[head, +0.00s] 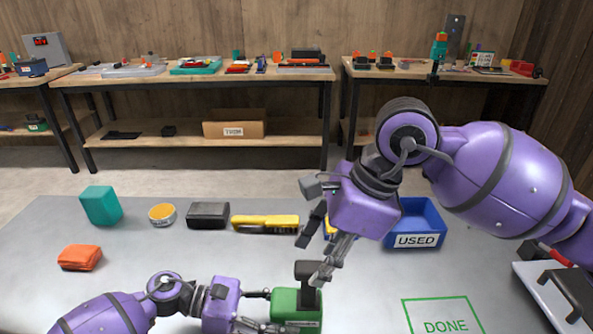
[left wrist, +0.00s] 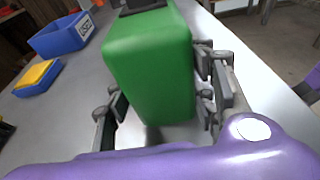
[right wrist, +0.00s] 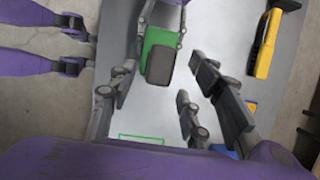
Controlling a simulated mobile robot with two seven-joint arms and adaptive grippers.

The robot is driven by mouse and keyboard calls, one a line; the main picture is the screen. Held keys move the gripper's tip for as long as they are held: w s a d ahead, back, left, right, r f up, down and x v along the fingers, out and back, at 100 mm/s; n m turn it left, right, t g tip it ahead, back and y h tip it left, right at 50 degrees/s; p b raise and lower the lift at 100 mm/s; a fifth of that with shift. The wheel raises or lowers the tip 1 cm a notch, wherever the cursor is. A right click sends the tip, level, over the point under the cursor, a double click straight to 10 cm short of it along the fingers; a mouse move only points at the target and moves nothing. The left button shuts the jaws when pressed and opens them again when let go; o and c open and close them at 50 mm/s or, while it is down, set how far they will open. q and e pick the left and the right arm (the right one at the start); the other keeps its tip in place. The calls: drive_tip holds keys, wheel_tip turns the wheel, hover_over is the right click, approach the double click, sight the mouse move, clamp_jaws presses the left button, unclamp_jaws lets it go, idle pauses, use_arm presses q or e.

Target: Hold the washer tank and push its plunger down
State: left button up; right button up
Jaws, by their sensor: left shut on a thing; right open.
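The washer tank (head: 290,306) is a green box standing upright at the front middle of the grey table. Its dark plunger (head: 308,272) rises from the top. My left gripper (head: 279,310) is shut on the tank from the left; in the left wrist view the green tank (left wrist: 155,75) fills the space between the fingers. My right gripper (head: 320,258) is open just above and beside the plunger. In the right wrist view the dark plunger top (right wrist: 160,66) lies between the spread fingers, over the green body. I cannot tell whether a finger touches it.
A blue bin marked USED (head: 415,241) stands behind, right. A green DONE outline (head: 441,316) is on the right.

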drive_tip(key=shift+x, duration=1.1)
drive_tip(key=shift+c, duration=0.2)
drive_tip(key=c, duration=1)
